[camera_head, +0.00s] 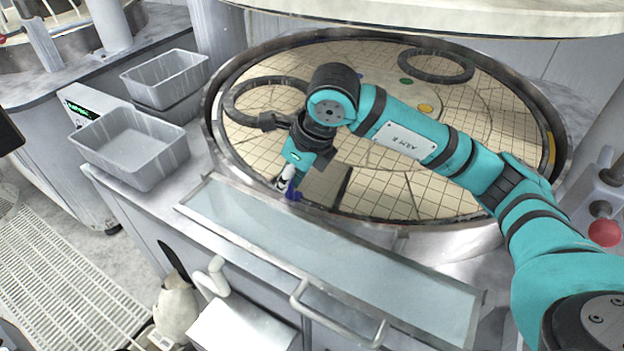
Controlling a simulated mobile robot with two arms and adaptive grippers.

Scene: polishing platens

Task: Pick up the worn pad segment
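The round platen (212,128) carries a cream pad (390,190) with a dark grid, cut into segments. I cannot tell for certain which segment is the worn one. My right arm, marked ARM R, reaches in from the right across the platen. My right gripper (289,187) points down at the platen's front left edge, near the trough. White and blue parts show at its tip. Its fingers are too small and covered to tell whether they are open or shut. A dark strip lies on the pad just right of it. My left gripper is not in view.
Two dark rings (436,66) (238,98) lie on the pad, with small coloured discs (425,108) between them. A long trough (330,252) runs along the front. Grey bins (128,150) (165,78) stand at left. A red knob (604,233) is at right.

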